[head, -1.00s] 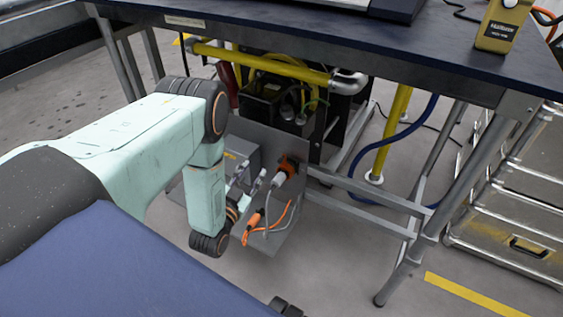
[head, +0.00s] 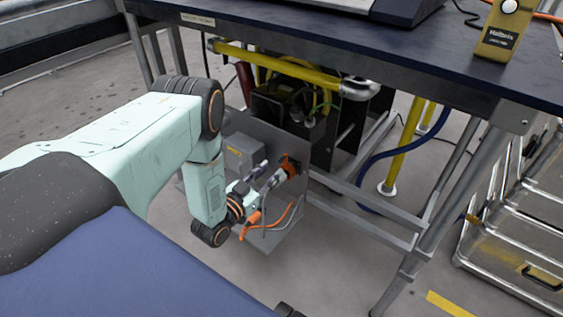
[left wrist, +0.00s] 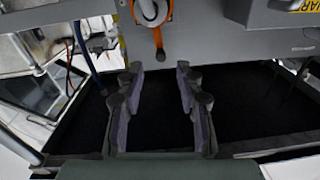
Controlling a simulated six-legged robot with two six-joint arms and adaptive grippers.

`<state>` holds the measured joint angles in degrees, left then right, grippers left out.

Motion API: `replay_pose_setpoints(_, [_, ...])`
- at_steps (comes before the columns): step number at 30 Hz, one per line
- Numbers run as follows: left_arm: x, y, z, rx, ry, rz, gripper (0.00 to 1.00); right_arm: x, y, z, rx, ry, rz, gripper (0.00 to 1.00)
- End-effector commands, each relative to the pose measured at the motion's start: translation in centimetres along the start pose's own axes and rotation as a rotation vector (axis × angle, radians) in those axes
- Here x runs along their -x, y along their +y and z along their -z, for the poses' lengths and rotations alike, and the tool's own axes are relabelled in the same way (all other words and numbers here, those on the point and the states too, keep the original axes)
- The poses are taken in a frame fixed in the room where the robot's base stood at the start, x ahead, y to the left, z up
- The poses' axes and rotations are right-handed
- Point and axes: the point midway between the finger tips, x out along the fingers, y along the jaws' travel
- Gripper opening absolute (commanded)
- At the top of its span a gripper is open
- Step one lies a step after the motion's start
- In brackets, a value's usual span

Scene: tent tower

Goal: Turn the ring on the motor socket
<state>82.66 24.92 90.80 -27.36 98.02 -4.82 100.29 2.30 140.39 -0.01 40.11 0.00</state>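The motor socket (head: 291,165) is orange and sits on a grey metal panel under the table. A pale grey plug or ring (head: 279,177) is at its front. In the left wrist view, the orange socket with its grey round part (left wrist: 150,12) is at the top edge, partly cut off. My left gripper (head: 258,178) is close to the front of the socket. In the left wrist view its two fingers (left wrist: 160,82) stand apart with nothing between them, and the socket is beyond the fingertips. Whether a finger touches it cannot be told. My right gripper is not in view.
The dark blue table top (head: 330,45) overhangs the socket. A grey box (head: 240,152) sits left of it on the panel. An orange cable (head: 272,224) hangs below. Yellow pipes (head: 275,62), table legs and a metal case (head: 520,250) stand around.

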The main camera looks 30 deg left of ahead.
Motion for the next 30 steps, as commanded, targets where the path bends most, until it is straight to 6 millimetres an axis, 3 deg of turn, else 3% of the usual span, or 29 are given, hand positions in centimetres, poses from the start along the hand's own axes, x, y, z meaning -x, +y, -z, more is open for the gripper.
replay_pose_setpoints(6, [-3.7,-0.1,-0.2,-0.002,0.004,0.001,0.36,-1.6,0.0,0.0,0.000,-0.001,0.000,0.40])
replay_pose_setpoints(12, [-5.8,-0.1,-0.1,-0.002,0.002,0.001,0.36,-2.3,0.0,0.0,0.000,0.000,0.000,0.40])
replay_pose_setpoints(23, [-6.3,0.0,0.0,-0.001,0.001,0.005,0.36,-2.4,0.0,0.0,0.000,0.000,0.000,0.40])
replay_pose_setpoints(30, [-6.3,0.1,0.0,-0.001,0.000,0.005,0.16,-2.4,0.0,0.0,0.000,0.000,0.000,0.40])
